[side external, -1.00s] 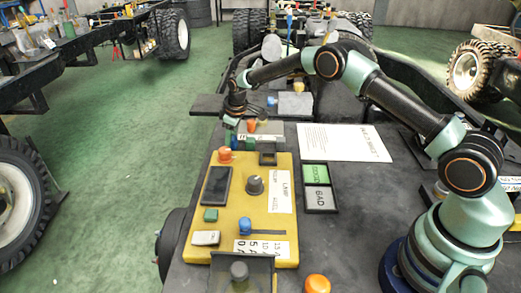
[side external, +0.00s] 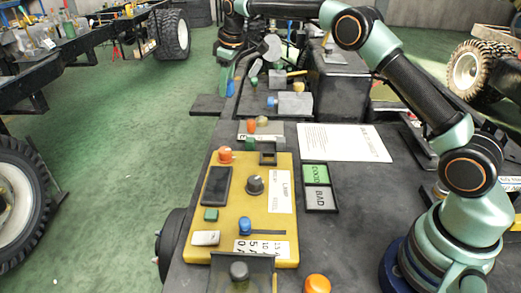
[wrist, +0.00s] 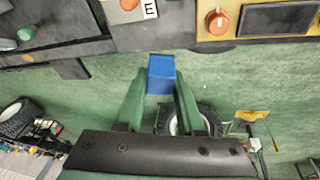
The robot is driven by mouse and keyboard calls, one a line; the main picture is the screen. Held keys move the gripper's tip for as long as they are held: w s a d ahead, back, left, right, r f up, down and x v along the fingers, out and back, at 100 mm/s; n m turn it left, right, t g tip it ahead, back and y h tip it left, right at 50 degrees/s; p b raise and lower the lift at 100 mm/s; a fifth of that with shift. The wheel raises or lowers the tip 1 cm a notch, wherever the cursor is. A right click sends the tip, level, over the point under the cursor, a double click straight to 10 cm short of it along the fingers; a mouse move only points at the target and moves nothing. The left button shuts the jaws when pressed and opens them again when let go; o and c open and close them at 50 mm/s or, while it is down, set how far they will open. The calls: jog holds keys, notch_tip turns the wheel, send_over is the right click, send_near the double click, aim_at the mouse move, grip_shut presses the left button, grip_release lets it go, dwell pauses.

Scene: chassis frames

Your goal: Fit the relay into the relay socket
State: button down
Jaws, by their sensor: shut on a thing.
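The relay appears to be the blue block (wrist: 161,75), pinched between the green fingers of my gripper (wrist: 160,90) in the wrist view. In the side view my gripper (side external: 228,82) is beyond the far left end of the bench, with the blue block (side external: 230,89) at its tips pointing down. A small dark square frame with a hollow centre (side external: 268,158), probably the relay socket, sits at the far edge of the yellow panel (side external: 270,220). The block is well apart from this frame. The socket does not show clearly in the wrist view.
The panel carries an orange knob (side external: 225,155), a dark screen (side external: 216,186), a black dial (side external: 255,184) and a blue slider knob (side external: 245,226). GOOD and BAD trays (side external: 336,188) lie to its right. A grey block with a blue end (side external: 295,103) stands farther back. Green floor lies left.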

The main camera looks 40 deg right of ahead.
jog(key=shift+r, duration=0.6)
jog(key=shift+s+r, duration=0.2)
jog(key=s+r+m, duration=0.1)
jog(key=s+r, duration=0.3)
jog(key=s, duration=0.8)
jog(key=s+r+m, duration=0.2)
jog(key=s+r, duration=0.3)
jog(key=s, duration=0.6)
jog(key=w+f+n, duration=0.1)
jog(key=w+f, duration=0.1)
jog(key=w, duration=0.5)
jog(key=w+f+n, duration=0.1)
jog(key=w+f, duration=0.2)
jog(key=w, duration=0.5)
jog(key=w+f, duration=0.3)
jog(key=w, duration=0.4)
jog(key=shift+w+f+n, duration=0.25)
jog(key=shift+n, duration=0.15)
jog(key=shift+w+f, duration=0.45)
jog(key=shift+f, duration=0.05)
